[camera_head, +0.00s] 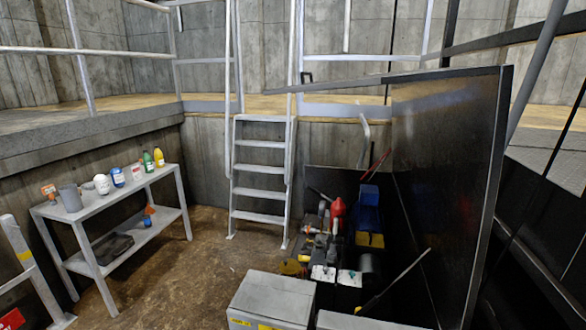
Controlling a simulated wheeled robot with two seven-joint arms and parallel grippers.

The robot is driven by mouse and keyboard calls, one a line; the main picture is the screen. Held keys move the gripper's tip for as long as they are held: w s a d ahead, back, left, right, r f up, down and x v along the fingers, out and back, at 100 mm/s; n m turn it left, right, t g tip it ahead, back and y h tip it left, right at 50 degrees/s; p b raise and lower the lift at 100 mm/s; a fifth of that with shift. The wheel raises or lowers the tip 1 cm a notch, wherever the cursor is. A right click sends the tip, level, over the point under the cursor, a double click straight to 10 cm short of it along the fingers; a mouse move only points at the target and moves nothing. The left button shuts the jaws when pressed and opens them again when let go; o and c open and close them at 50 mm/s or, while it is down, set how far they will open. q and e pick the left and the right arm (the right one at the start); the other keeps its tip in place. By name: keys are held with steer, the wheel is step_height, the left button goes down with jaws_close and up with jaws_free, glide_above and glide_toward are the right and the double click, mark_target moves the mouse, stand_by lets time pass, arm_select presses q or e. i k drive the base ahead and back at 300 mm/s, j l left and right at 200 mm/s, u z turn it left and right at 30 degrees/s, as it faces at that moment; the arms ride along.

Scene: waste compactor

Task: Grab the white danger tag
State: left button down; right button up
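Neither of my grippers is in view. I cannot make out the white danger tag for certain. Two small flat white pieces lie in the pile of items at the lower middle: one white piece (323,273) on the left and another white piece (349,278) just right of it, with small coloured marks. Their markings are too small to read. Other items partly surround them.
The pile holds a red item (337,208) and a blue container (369,208) beside a tall dark panel (445,170). A grey box (272,297) stands in front. A grey shelf (125,193) with several bottles is left. Metal steps (260,169) rise behind open brown floor (205,250).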

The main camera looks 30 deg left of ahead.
mark_target(137, 171)
steer(key=u, duration=2.2)
steer(key=i+j+u, duration=0.35)
steer(key=i, duration=0.15)
steer(key=i+j+u, duration=0.1)
steer(key=i+u, duration=0.25)
steer(key=i, duration=0.15)
steer(key=i+z, duration=0.2)
steer(key=i, duration=0.2)
steer(key=i+j+z, duration=0.25)
steer(key=i, duration=0.15)
steer(key=i+j+z, duration=0.2)
steer(key=i, duration=0.25)
steer(key=i+l+z, duration=0.2)
steer(key=i+z, duration=0.2)
steer(key=i+l+z, duration=0.15)
steer(key=i+z, duration=0.15)
steer(key=z, duration=0.15)
steer(key=i+z, duration=0.4)
steer(key=i+u, duration=0.3)
steer(key=i+l+u, duration=0.25)
steer(key=i, duration=0.25)
steer(key=i+l+u, duration=0.3)
steer(key=i+j, duration=0.1)
